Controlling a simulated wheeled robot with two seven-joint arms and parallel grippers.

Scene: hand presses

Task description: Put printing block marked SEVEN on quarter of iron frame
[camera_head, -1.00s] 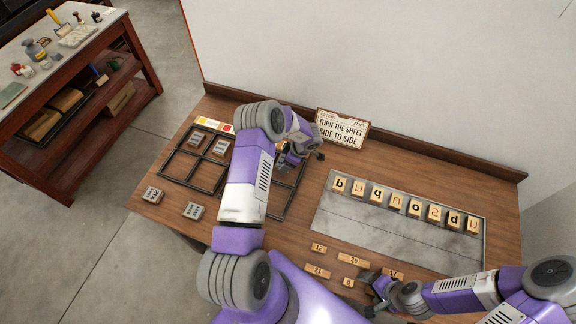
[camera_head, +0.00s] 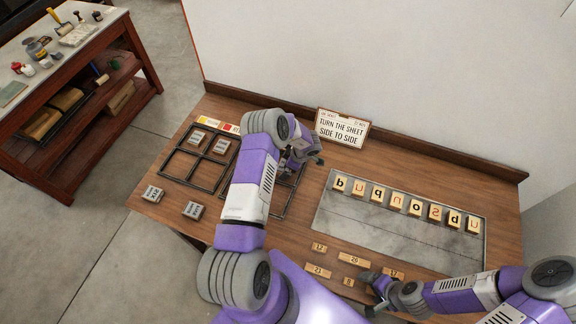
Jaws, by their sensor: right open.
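The iron frame (camera_head: 203,156) lies on the table at left, split into quarters. A grey block (camera_head: 198,137) and another grey block (camera_head: 221,146) lie in its two back quarters; its front quarters look empty. Two more grey blocks, one at far left (camera_head: 153,194) and one nearer the front edge (camera_head: 193,210), lie outside it. Their lettering is too small to read, so I cannot tell which is SEVEN. My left gripper (camera_head: 302,160) is over the right-hand frame, partly hidden by its arm; its opening is unclear. My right gripper (camera_head: 374,291) is open near the front edge.
A second dark frame (camera_head: 287,201) is partly hidden by my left arm. A grey slab (camera_head: 370,232) holds a row of letter blocks. Small wooden number pieces (camera_head: 318,271) lie in front of it. A sign (camera_head: 342,128) stands at the back. A side bench (camera_head: 60,110) stands left.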

